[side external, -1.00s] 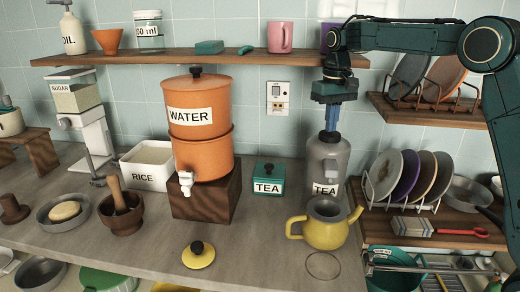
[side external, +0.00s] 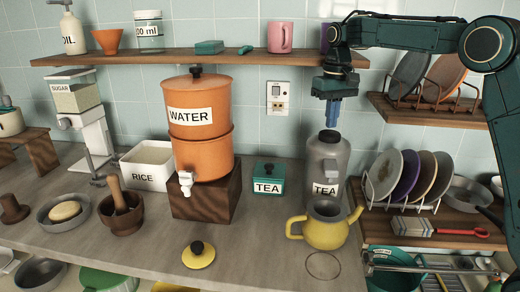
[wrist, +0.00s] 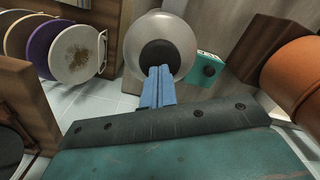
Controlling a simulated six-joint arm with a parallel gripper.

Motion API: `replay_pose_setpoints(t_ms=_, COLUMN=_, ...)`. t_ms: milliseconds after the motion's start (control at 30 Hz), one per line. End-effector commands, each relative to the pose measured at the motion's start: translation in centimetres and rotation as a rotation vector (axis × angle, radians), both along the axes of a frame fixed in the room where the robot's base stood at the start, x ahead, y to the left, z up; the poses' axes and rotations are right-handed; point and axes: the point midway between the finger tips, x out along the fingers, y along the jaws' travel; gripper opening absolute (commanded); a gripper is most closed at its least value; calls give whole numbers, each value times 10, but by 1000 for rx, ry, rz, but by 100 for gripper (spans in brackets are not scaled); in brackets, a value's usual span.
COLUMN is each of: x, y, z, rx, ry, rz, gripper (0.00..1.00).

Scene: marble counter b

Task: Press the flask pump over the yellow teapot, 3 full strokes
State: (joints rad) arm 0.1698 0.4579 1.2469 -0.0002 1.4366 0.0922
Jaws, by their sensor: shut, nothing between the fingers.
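The grey flask labelled TEA (side external: 326,160) stands upright on the counter behind the yellow teapot. Its dark round pump top (side external: 328,136) faces up; the wrist view shows the pump top (wrist: 160,54) from above. The yellow teapot (side external: 322,232) stands open in front of the flask, its spout to the right. My gripper (side external: 333,127) points down just above the pump top, with its blue fingers shut and empty. In the wrist view my gripper (wrist: 160,70) overlaps the near edge of the pump top. Any gap between them is too small to judge.
The yellow lid (side external: 198,257) lies on the counter front, left of a thin ring (side external: 323,265). A green TEA box (side external: 268,178) and the orange WATER dispenser (side external: 200,125) stand left of the flask. A wooden shelf (side external: 230,57) runs behind; a plate rack (side external: 405,200) is right.

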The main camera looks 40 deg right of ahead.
Motion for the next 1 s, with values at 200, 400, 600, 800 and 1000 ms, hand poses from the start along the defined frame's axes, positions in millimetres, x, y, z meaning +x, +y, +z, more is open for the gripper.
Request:
replay_pose_setpoints(t_ms=200, x=0, y=0, z=-4, rx=0, ry=1, rz=0, gripper=0)
replay_pose_setpoints(t_ms=400, x=0, y=0, z=-9, rx=0, ry=1, rz=0, gripper=0)
replay_pose_setpoints(t_ms=600, x=0, y=0, z=-14, rx=0, ry=1, rz=0, gripper=0)
replay_pose_setpoints(t_ms=800, x=0, y=0, z=-19, rx=0, ry=1, rz=0, gripper=0)
replay_pose_setpoints(t_ms=1000, x=0, y=0, z=-25, rx=1, ry=3, rz=0, gripper=0)
